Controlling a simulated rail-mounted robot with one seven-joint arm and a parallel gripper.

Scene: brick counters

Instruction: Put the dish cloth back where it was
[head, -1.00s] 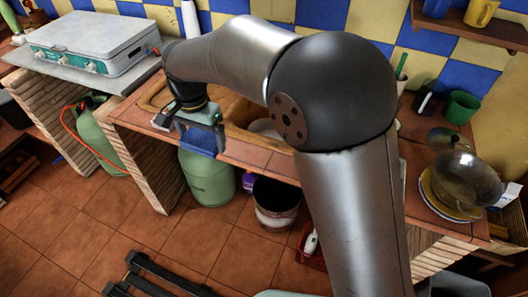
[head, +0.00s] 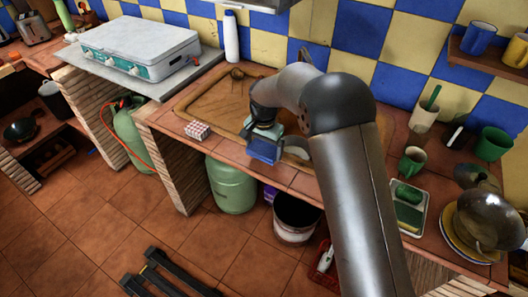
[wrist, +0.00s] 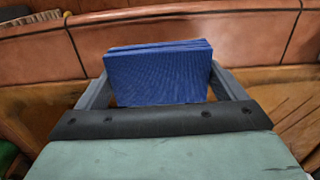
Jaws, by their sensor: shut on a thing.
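In the wrist view the cloth (wrist: 160,75) is a thick blue block, with a finger of my gripper (wrist: 158,88) on each side. The gripper is shut on it. Red-brown tiles of the counter edge show beyond the cloth in the wrist view. I cannot tell whether the cloth touches the counter.
A wooden sink surround (head: 190,98) lies behind and left of my gripper, with a small red-and-white block (head: 197,130) at its front. A tray (head: 408,212), a green mug (head: 412,162) and a pan (head: 490,217) stand to the right. A green gas bottle (head: 231,186) and a bucket (head: 296,218) stand below.

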